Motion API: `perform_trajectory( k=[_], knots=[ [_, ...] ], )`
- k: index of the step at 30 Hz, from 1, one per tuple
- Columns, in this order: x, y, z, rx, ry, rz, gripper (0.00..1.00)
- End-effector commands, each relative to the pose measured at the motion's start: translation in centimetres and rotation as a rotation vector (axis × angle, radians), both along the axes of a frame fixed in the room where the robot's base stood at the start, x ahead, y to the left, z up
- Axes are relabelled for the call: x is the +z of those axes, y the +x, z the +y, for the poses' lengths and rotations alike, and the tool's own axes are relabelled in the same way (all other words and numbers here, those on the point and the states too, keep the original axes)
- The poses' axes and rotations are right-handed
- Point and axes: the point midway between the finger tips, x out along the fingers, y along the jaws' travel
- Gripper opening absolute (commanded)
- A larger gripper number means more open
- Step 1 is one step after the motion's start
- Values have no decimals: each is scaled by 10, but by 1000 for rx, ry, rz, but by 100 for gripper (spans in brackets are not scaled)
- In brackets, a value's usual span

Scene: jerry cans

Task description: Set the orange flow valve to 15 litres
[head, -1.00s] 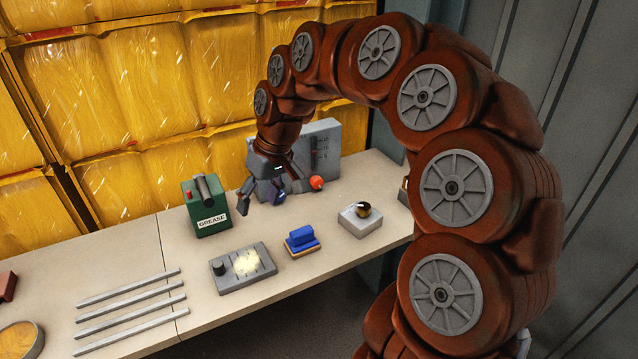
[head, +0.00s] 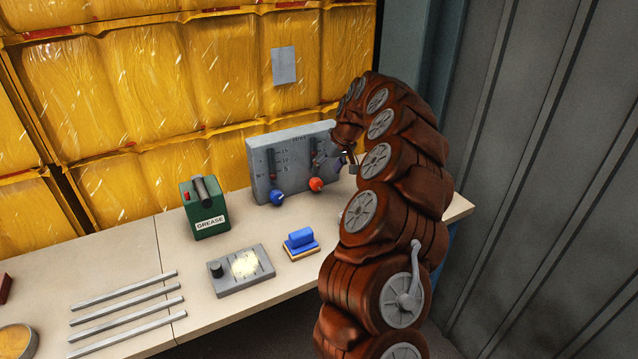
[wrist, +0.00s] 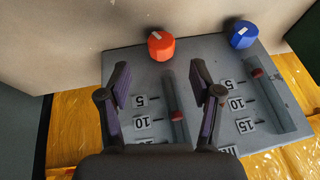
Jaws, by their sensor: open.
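The orange valve knob (head: 316,184) sits low on a grey valve panel (head: 262,160) at the back of the bench. In the wrist view the orange knob (wrist: 161,47) shows upside down, with a white mark on it. Beside the knob's gauge tube (wrist: 183,140) are labels 5, 10 and 15. The tube's red float (wrist: 173,115) appears close to the 10 mark. My gripper (wrist: 163,85) is open and empty, its fingers apart over the panel on either side of this tube. The orange knob is just beyond the fingertips, and I see no contact.
A blue knob (head: 277,196) with its own gauge is left of the orange one. A green grease box (head: 205,210), a grey lit device (head: 240,268), a blue block (head: 301,242) and several metal bars (head: 125,310) lie on the bench. My arm covers its right part.

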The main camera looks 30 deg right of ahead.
Motion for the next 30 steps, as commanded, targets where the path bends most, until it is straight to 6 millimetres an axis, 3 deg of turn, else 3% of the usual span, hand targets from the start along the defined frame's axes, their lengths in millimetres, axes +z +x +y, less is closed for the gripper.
perform_trajectory(
  k=[16, 26, 30],
  knots=[
    [-61, 25, 9, 2, 2, 5, 65],
    [-65, 28, 10, 2, 1, 2, 65],
    [-65, 28, 10, 1, 1, 2, 51]
  ],
)
